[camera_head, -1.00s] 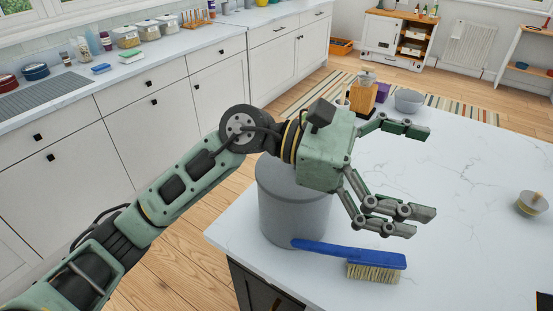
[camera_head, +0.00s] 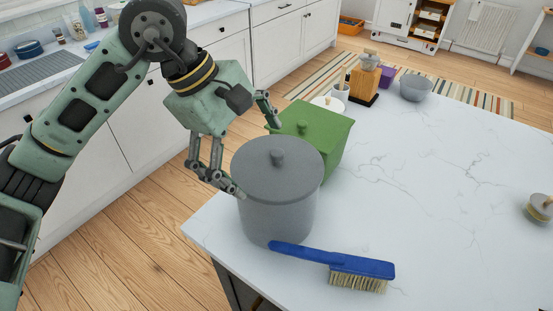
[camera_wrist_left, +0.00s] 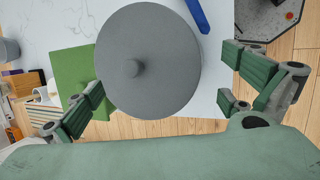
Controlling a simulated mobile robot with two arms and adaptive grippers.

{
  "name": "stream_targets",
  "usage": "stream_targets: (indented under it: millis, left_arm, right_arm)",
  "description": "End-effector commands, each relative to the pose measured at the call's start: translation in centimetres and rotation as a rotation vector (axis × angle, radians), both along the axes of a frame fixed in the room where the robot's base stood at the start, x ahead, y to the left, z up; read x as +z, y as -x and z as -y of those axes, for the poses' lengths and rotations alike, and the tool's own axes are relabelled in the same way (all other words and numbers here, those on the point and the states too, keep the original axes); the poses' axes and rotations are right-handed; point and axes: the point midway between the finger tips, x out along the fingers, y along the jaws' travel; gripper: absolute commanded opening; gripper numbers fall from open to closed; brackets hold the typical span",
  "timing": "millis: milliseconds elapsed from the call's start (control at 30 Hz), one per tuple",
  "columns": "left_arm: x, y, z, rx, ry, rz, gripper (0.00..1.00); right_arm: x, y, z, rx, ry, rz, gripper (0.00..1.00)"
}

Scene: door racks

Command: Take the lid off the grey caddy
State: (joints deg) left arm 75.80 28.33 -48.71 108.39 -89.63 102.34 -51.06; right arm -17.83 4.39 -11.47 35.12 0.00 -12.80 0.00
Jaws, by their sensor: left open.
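The grey caddy (camera_head: 277,212) stands upright near the left edge of the white marble counter. Its round grey lid (camera_head: 262,168) sits on top, with a small knob (camera_head: 277,157) in the middle. The lid and knob also show from above in the left wrist view (camera_wrist_left: 158,90). My left gripper (camera_head: 258,160) is open and empty, at the left and far side of the lid. In the left wrist view its fingers (camera_wrist_left: 168,98) are spread on both sides of the lid. I cannot tell whether any finger touches it. My right gripper is not in view.
A green lidded box (camera_head: 325,135) stands close behind the caddy. A blue brush (camera_head: 335,263) lies in front of it. The counter's middle is clear.

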Motion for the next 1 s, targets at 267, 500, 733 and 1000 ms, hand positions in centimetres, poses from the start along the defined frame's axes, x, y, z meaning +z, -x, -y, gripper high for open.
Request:
stream_targets:
  millis: [267,500,733,1000]
  left_arm:
    - [-2.9,0.1,1.4,0.0,0.0,-0.002,1.0]
    - [-3.1,0.1,1.4,0.001,0.001,-0.001,0.99]
    - [-3.1,0.1,1.4,0.001,0.001,-0.001,0.79]
    - [-3.1,0.1,1.4,0.001,0.001,-0.001,0.63]
  right_arm:
    - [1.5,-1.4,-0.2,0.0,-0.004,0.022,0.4]
    - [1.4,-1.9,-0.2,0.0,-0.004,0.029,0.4]
    - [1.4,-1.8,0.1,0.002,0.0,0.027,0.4]
    - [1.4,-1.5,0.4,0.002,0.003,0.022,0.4]
